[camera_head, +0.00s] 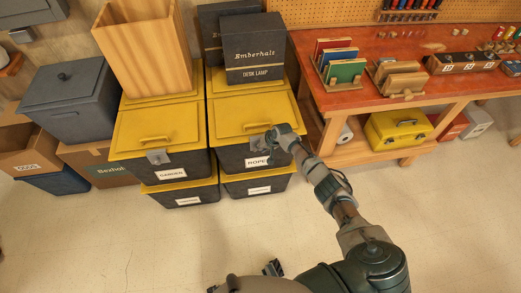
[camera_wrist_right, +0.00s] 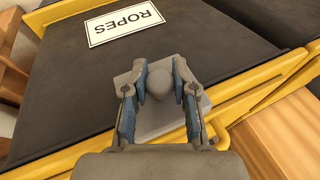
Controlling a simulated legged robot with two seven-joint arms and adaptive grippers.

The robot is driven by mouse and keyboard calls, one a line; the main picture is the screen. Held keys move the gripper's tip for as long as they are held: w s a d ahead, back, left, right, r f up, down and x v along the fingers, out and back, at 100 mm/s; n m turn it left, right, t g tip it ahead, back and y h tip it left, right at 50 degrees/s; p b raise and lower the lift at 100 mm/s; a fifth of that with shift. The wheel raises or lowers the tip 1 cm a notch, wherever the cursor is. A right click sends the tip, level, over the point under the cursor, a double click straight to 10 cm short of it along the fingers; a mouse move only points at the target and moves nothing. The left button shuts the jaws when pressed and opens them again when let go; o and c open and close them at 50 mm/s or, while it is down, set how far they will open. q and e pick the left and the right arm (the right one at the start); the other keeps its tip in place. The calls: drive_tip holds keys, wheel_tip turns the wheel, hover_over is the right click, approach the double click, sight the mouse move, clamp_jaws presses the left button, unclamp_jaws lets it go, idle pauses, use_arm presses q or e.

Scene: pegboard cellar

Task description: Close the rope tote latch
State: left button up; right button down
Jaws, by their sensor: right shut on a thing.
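The rope tote (camera_head: 232,158) is a dark bin with a yellow lid (camera_head: 235,118) and a white label reading ROPES, which also shows in the wrist view (camera_wrist_right: 126,22). The lid lies flat on the bin. Its latch is a grey plate with a round knob (camera_wrist_right: 160,84) at the front edge of the lid. My right gripper (camera_head: 270,138) is at the latch, its two fingers (camera_wrist_right: 160,90) shut on the knob from both sides. In the head view it hides most of the latch. Dark parts at the bottom edge look like my left gripper (camera_head: 273,268), mostly cut off.
The GARDEN tote (camera_head: 185,163) stands left of the rope tote, each stacked on another tote. A red-topped workbench (camera_head: 365,93) is to the right. The floor in front is clear.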

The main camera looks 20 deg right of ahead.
drive_tip(key=shift+w+r, duration=0.1)
drive_tip(key=shift+w, duration=0.05)
drive_tip(key=c, duration=1.2)
unclamp_jaws()
drive_tip(key=o, duration=0.3)
drive_tip(key=shift+w, duration=0.1)
drive_tip(key=shift+d, duration=0.1)
drive_tip(key=v, duration=1.1)
drive_tip(key=shift+s+d, duration=0.2)
drive_tip(key=shift+r, duration=0.1)
